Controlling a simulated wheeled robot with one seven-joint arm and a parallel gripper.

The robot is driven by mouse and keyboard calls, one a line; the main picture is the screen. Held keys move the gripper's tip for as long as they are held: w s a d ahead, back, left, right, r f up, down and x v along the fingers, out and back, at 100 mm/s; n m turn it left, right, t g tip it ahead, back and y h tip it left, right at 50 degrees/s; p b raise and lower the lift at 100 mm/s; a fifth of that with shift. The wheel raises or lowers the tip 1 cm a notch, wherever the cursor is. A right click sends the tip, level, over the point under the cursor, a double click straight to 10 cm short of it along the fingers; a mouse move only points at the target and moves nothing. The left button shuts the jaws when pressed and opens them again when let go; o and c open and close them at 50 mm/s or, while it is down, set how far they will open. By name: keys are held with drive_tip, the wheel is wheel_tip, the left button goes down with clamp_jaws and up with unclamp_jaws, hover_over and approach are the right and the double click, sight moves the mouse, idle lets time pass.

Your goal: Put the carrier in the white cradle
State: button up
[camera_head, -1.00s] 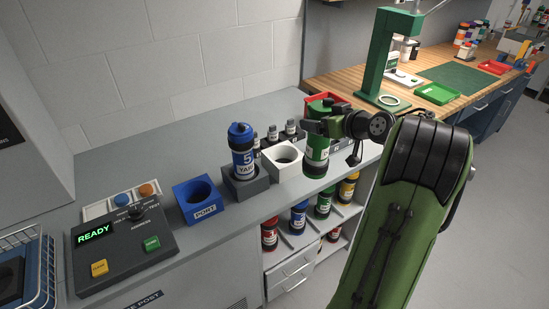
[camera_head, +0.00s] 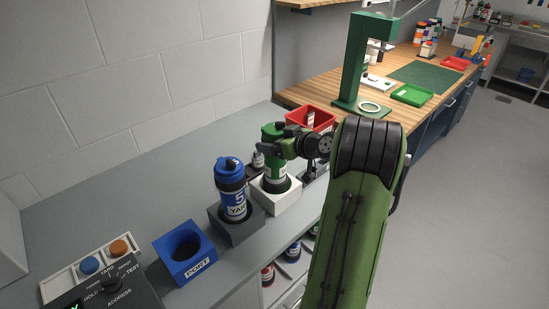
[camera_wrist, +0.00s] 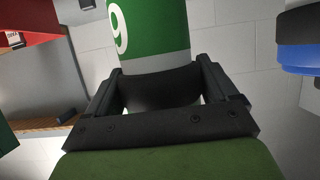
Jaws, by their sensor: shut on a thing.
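The green carrier (camera_head: 273,168), with a white label, stands roughly upright in the opening of the white cradle (camera_head: 283,203). Its dark lower band shows at the cradle's rim; I cannot tell whether it sits fully down. My gripper (camera_head: 272,147) is shut around the carrier's upper part, reaching in from the right. In the wrist view the black fingers close round the green carrier (camera_wrist: 150,30), which shows a white 9.
The blue YARD carrier (camera_head: 232,190) stands in a dark grey cradle (camera_head: 238,228) close to the left. The empty blue PORT cradle (camera_head: 186,257) and the control box (camera_head: 110,290) are further left. A red bin (camera_head: 308,120) and small bottles are behind.

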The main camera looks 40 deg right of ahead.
sight(275, 162)
drive_tip(key=shift+f, duration=1.55)
drive_tip(key=shift+f+b, duration=0.15)
drive_tip(key=shift+b, duration=0.25)
drive_tip(key=o, duration=1.4)
